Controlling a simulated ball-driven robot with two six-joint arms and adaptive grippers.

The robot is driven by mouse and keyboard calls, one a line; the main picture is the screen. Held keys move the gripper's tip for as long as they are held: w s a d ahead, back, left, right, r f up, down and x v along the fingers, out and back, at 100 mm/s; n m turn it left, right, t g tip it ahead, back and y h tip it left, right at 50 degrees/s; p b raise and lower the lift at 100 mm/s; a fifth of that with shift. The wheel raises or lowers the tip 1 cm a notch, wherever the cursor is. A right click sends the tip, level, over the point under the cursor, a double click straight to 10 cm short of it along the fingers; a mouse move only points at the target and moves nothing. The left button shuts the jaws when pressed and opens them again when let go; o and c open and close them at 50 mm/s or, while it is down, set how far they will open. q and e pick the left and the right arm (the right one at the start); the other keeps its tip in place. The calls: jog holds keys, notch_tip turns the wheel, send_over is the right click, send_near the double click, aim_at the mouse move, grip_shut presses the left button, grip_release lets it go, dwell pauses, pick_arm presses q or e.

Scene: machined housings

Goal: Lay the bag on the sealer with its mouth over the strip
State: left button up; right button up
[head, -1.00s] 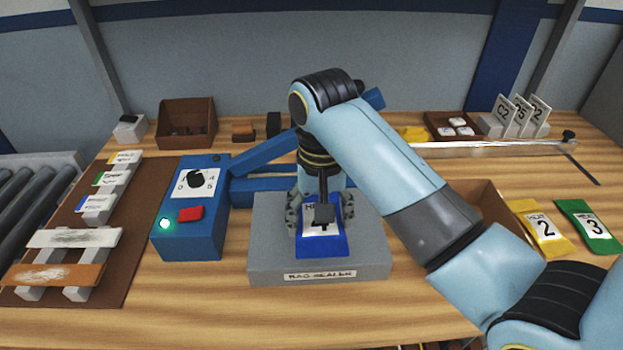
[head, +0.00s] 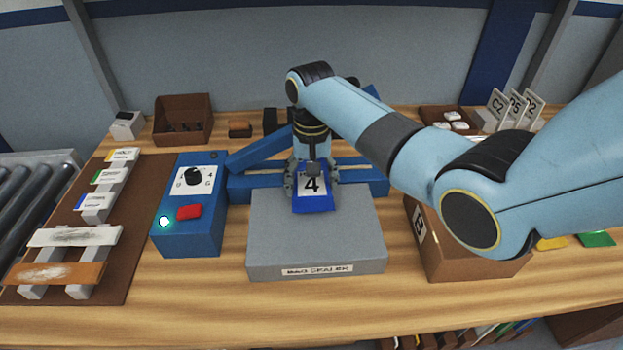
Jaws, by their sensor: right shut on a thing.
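A blue bag with a white label marked 4 (head: 313,203) is at the far part of the bag sealer's grey bed (head: 315,245). Its far end, towards the sealer's blue bar (head: 358,187), is hidden by my right gripper (head: 312,178). My right gripper is shut on the bag from above, its fingers at the bag's sides. I cannot tell whether the bag touches the bed or where its mouth lies over the strip, which is hidden. The raised blue sealer arm (head: 258,153) slants up behind my wrist. My left gripper is not in view.
A blue control box (head: 188,235) with dial, red button and lit green lamp stands left of the bed. A brown box (head: 470,262) stands close on the right, under my arm. A board with labelled strips (head: 128,235) lies left. The table's front is clear.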

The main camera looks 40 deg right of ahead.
aim_at(312, 185)
jog(key=shift+f, duration=0.1)
jog(key=shift+f, duration=0.25)
jog(key=o, duration=1.2)
jog(key=shift+r, duration=0.3)
notch_tip(312, 185, up, 12)
jog(key=shift+r, duration=0.1)
